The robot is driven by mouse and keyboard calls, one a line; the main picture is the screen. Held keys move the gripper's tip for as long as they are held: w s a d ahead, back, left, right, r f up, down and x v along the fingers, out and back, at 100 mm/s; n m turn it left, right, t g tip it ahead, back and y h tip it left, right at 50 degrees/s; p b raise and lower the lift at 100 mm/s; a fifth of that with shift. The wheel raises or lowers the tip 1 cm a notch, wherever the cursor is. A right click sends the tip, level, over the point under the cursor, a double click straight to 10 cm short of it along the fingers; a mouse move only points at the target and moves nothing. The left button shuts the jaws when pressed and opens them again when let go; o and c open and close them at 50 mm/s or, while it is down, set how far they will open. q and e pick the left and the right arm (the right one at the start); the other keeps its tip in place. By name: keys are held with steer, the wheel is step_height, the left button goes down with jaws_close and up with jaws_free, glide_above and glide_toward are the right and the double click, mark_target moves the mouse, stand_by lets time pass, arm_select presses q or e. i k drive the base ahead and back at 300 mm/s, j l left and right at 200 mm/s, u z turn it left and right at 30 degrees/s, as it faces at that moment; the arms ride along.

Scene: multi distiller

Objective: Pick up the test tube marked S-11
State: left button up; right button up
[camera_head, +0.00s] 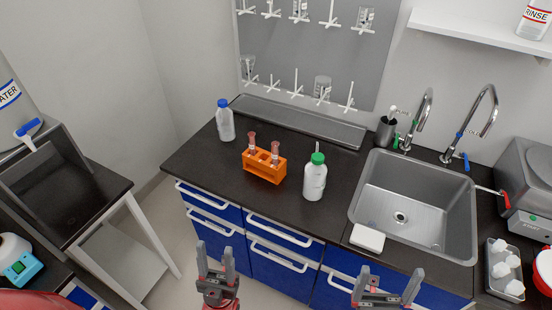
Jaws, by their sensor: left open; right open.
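Two test tubes with reddish contents stand upright in an orange rack (264,167) on the black counter: a left test tube (252,140) and a right test tube (275,151). Their markings are too small to read, so I cannot tell which is S-11. My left gripper (215,262) is open and empty, in front of the blue drawers and below the rack in the picture. My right gripper (388,285) is open and empty at the lower right. Both grippers are apart from the rack and tubes.
A blue-capped bottle (225,122) stands left of the rack, and a green-capped bottle (314,180) stands right of it. A sink (416,205) with two taps lies further right. A white block (367,237) sits at its front left. The counter in front of the rack is clear.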

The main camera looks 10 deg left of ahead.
mark_target(275, 144)
steer(key=i+j, duration=0.1)
steer(key=j, duration=0.2)
steer(key=i+j, duration=0.1)
steer(key=j, duration=0.2)
steer(key=j+z, duration=0.4)
steer(key=i+j+z, duration=0.1)
steer(key=j+z, duration=0.65)
steer(key=l+z, duration=0.1)
steer(key=z, duration=0.4)
